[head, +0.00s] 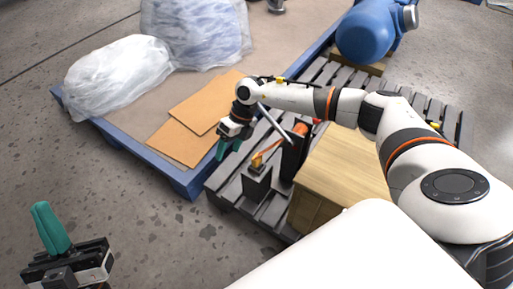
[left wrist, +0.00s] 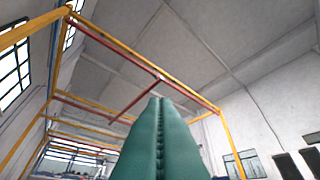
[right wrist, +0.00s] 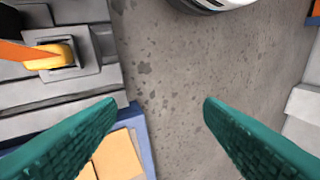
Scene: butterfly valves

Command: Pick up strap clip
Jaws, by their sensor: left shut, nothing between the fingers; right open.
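The strap clip (head: 257,162) is a small yellow-orange piece on a dark grey stand (head: 257,186) on the pallet. An orange strap runs from it toward a dark upright post. In the right wrist view the clip (right wrist: 52,56) sits in a grey square socket at the upper left, left of both fingers. My right gripper (head: 228,149) is open and empty, to the left of the clip in the head view; its teal fingers (right wrist: 160,106) spread over bare floor. My left gripper (head: 48,212) is shut and empty at the lower left; its fingers (left wrist: 155,100) point upward.
A wooden box (head: 345,165) stands right of the clip on the grey slatted pallet (head: 222,187). A blue-edged platform (head: 180,180) holds cardboard sheets (head: 205,105) and plastic-wrapped bundles (head: 118,75). A blue machine part (head: 365,35) stands behind. Floor at the left is clear.

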